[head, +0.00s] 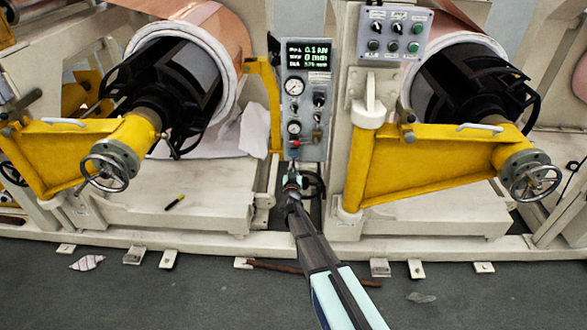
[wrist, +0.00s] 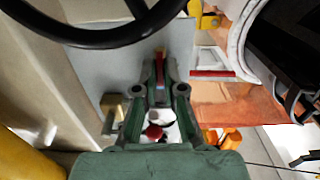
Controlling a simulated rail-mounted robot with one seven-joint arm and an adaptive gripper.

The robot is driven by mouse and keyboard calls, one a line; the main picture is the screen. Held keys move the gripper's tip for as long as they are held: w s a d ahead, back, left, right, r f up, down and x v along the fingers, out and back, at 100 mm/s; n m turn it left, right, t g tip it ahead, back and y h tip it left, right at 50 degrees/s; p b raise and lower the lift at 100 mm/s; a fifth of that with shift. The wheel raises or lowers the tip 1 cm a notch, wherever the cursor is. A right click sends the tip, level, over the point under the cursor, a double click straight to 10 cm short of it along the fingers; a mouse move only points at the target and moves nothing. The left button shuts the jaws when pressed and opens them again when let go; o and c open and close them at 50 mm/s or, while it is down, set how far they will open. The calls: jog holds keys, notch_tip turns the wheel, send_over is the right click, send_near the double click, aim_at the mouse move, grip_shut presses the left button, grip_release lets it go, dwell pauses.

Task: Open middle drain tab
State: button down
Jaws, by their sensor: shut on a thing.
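My gripper (wrist: 160,82) reaches into the narrow gap between the two machine stands. In the wrist view its two green fingers are closed around a slim red tab (wrist: 159,66), which looks like the middle drain tab. Part of the tab is hidden between the fingers. A red knob (wrist: 153,132) shows below, between the finger links. In the head view my gripper (head: 292,180) is small and below the control panel, and the tab cannot be made out there.
A dark handwheel (wrist: 95,35) arcs close above the gripper on the left. A brass-coloured block (wrist: 112,106) is left of the fingers. The control panel (head: 305,95) hangs above. Yellow arms (head: 420,165) with handwheels flank the gap. Floor in front is mostly clear, with a brown rod (head: 275,266).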

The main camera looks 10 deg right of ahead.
jog(key=c, duration=1.3)
grip_release()
jog(key=v, duration=1.2)
